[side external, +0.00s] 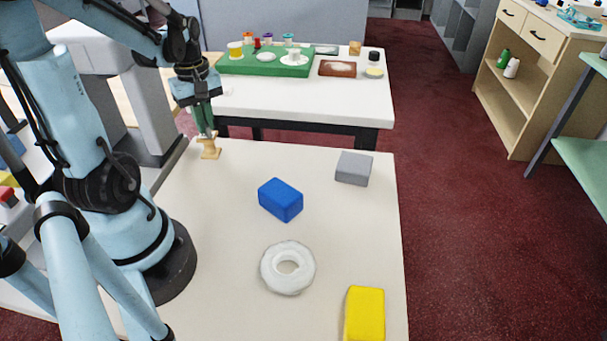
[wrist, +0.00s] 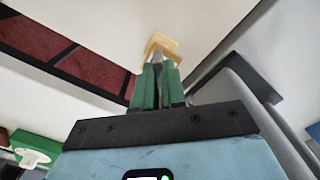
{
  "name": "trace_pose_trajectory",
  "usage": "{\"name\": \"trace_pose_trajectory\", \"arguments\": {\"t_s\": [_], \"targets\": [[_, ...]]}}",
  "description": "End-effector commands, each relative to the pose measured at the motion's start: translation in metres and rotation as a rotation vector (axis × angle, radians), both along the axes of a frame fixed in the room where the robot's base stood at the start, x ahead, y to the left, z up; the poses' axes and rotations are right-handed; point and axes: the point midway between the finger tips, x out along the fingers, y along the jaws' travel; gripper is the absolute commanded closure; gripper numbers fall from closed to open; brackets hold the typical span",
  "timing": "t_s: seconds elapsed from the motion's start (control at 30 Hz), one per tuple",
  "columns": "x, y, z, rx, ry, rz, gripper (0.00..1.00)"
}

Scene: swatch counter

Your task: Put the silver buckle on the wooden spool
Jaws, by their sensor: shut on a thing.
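The wooden spool (side external: 209,151) stands upright near the far left corner of the near table. My gripper (side external: 207,132) points down right over it with its green fingers close together. In the wrist view my gripper (wrist: 157,72) is shut on a small grey piece, the silver buckle (wrist: 158,59), which shows between the fingertips. The spool (wrist: 163,42) shows just beyond the fingertips there. The buckle is at the top of the spool; I cannot tell whether they touch. The fingers hide much of the buckle.
A second table (side external: 300,105) behind carries a green tray (side external: 235,66) with small items.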

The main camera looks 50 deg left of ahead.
Motion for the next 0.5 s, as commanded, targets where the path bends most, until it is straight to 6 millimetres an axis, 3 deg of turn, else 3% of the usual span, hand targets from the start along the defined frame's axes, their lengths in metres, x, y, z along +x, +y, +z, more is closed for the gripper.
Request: {"name": "trace_pose_trajectory", "arguments": {"t_s": [0.17,0.2,0.37,0.5], "targets": [[0.0001,0.0000,-0.0024,0.000,0.000,0.000,1.00],[0.0000,-0.0001,-0.0031,0.000,0.000,0.000,0.88],[0.0000,-0.0001,-0.0026,0.000,0.000,0.000,0.64],[0.0000,-0.0001,-0.0026,0.000,0.000,0.000,0.64]]}}
